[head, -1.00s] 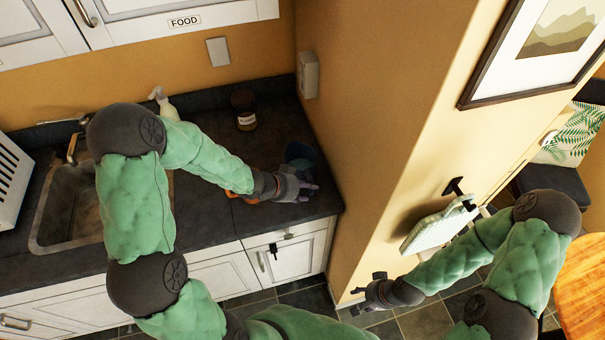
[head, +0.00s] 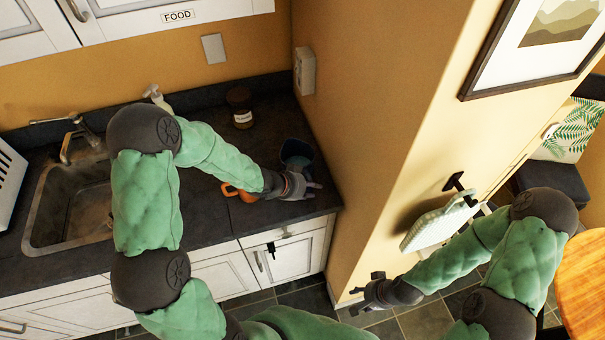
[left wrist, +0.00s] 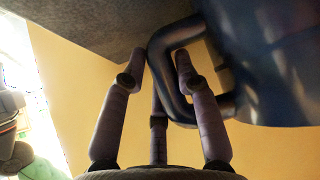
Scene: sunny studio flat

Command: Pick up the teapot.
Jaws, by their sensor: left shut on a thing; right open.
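The teapot appears to be the dark blue vessel (head: 297,151) at the right end of the dark counter, close to the wall; I see no spout. Its body (left wrist: 275,60) and squared loop handle (left wrist: 160,45) fill the right of the left wrist view. My left gripper (head: 314,187) is at the vessel's near side, with its fingers (left wrist: 160,85) shut on the handle. I cannot tell whether the vessel's base touches the counter. My right gripper (head: 362,291) is open and empty, low in front of the wall corner, far from the vessel.
An orange object (head: 238,192) lies close beside my left forearm, partly hidden. A dark labelled jar (head: 240,108) stands at the back of the counter, and a sink (head: 65,210) is at the left. A light green bag-like item (head: 437,227) hangs on the wall.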

